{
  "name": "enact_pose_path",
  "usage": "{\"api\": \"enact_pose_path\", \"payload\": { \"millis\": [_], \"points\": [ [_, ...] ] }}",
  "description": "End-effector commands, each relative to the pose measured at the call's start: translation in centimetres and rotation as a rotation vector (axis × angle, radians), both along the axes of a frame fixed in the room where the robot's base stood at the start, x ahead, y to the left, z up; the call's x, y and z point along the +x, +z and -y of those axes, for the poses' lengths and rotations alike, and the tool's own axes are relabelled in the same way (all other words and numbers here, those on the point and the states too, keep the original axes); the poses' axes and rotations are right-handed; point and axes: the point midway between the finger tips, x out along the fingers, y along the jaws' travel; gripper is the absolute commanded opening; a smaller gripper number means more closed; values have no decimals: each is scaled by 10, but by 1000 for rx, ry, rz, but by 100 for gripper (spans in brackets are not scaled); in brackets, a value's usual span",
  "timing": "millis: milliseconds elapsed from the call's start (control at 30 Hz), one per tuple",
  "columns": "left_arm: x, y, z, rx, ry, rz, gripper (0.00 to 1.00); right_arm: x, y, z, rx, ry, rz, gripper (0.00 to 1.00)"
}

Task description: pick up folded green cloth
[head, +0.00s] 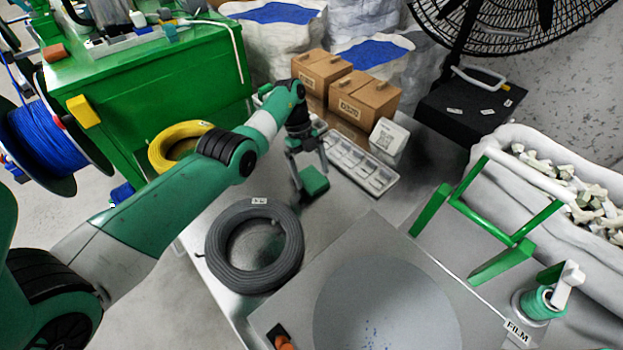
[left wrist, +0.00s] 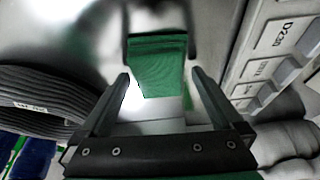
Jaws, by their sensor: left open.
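The folded green cloth (head: 313,181) lies on the grey metal table, between the black cable coil and the grey tray. In the left wrist view the cloth (left wrist: 158,68) shows ahead of the fingers, roughly in the middle of the gap. My left gripper (head: 308,176) is open above the cloth, with its two fingers pointing down at it. In the left wrist view the left gripper (left wrist: 160,85) has its fingers apart with nothing between them. I cannot tell whether the fingertips touch the cloth. My right gripper is not in view.
A black cable coil (head: 254,246) lies in front of the cloth, and a yellow coil (head: 180,146) lies to the left. A grey compartment tray (head: 355,163) is close on the right, with cardboard boxes (head: 363,98) behind. A grey plate with a round disc (head: 385,307) fills the front.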

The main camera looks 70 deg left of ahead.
Motion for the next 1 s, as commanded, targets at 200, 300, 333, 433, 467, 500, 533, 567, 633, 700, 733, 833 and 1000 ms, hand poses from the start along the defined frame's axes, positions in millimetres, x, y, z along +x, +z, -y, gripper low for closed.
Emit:
{"api": "enact_pose_path", "payload": {
  "millis": [200, 300, 333, 433, 467, 500, 533, 567, 633, 700, 733, 833, 1000],
  "points": [
    [0, -3, 0, 0, 0, 0, 100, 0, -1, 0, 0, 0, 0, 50],
    [0, -4, 0, 1, 0, 1, 100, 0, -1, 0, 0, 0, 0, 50],
    [0, -4, 0, 1, -1, 1, 100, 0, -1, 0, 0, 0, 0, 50],
    [0, -4, 0, 1, 0, 1, 100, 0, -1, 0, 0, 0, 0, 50],
    [0, -4, 0, 1, 0, 1, 100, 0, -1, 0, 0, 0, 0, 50],
    [0, -4, 0, 1, 0, 1, 100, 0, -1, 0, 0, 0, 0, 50],
    [0, -4, 0, 1, 0, 1, 96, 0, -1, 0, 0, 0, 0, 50],
    [0, -4, 0, 1, 0, 1, 91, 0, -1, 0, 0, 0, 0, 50],
    [0, -4, 0, 1, 0, 1, 78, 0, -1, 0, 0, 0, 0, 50],
    [0, -4, 0, 1, 0, 1, 66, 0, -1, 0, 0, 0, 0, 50],
    [0, -4, 0, 0, 0, 0, 60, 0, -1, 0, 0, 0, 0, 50],
    [0, -4, 0, 0, 0, 0, 42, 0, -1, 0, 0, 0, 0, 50],
    [0, -4, 0, 0, 0, 0, 26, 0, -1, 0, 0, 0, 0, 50]
  ]
}}
